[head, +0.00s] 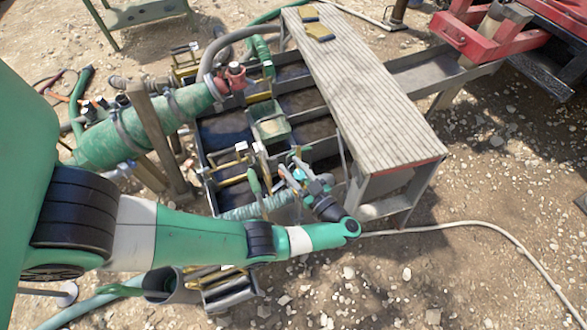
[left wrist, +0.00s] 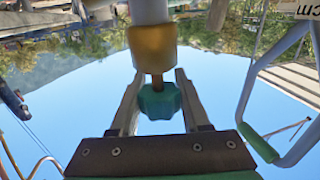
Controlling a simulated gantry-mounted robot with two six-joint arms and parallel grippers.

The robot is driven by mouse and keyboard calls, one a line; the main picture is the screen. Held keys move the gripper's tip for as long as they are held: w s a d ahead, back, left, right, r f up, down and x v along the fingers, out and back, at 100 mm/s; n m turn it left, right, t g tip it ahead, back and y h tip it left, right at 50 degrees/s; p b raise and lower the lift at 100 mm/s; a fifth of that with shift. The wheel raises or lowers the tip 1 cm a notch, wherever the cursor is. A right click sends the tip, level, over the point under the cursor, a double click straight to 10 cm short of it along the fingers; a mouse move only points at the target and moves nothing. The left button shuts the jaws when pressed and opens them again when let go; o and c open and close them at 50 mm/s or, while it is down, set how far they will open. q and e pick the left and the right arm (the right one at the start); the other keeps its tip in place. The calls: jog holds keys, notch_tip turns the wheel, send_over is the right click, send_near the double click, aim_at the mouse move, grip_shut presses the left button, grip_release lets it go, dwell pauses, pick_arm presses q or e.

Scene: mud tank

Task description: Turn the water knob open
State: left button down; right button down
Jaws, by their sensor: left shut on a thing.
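In the left wrist view, a teal-green lobed knob (left wrist: 158,101) sits on a thin stem below a brass fitting (left wrist: 152,46) and a pale pipe. My left gripper (left wrist: 160,78) has one finger on each side of the knob and is shut on it. In the head view my left gripper (head: 291,170) is at the near right part of the mud tank (head: 207,185). The knob is too small and hidden to make out there. My right gripper is in neither view.
A ribbed walkway board (head: 365,85) covers the tank's right side. A big green hose (head: 150,125) and wooden post (head: 155,135) stand left. A lever with a green grip (left wrist: 258,142) is right of the gripper in the wrist view. Open gravel lies at lower right.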

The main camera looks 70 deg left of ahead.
pick_arm(q)
jog(key=shift+f, duration=0.1)
jog(key=shift+c, duration=1.9)
grip_release()
